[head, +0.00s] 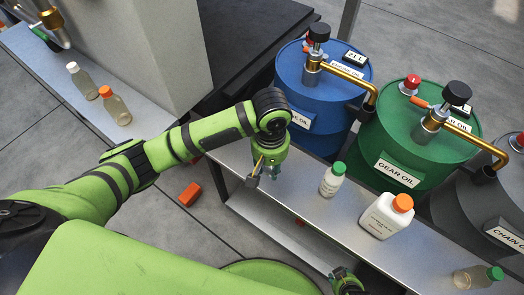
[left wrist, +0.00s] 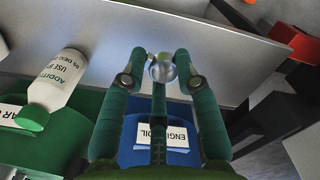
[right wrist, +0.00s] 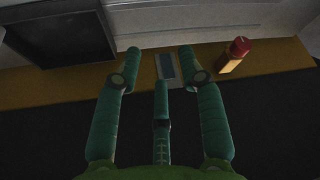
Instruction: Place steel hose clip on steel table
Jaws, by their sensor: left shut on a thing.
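The steel hose clip (left wrist: 161,68) is a small shiny round piece between the fingertips of my left gripper (left wrist: 159,60) in the left wrist view. My left gripper (head: 266,178) is shut on it and points down over the left part of the grey steel table (head: 313,218) in the head view. The table also shows behind the clip in the left wrist view (left wrist: 215,35). I cannot tell the exact gap between clip and table. My right gripper (right wrist: 160,60) has its fingers spread with nothing between them; it shows partly at the head view's bottom edge.
A small green-capped bottle (head: 333,180) and a white orange-capped jug (head: 385,218) stand on the table. Blue (head: 310,85) and green (head: 415,140) drums with brass taps stand behind it. A clear green-capped bottle (head: 474,277) is at the right. An orange block (head: 190,194) lies on the floor.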

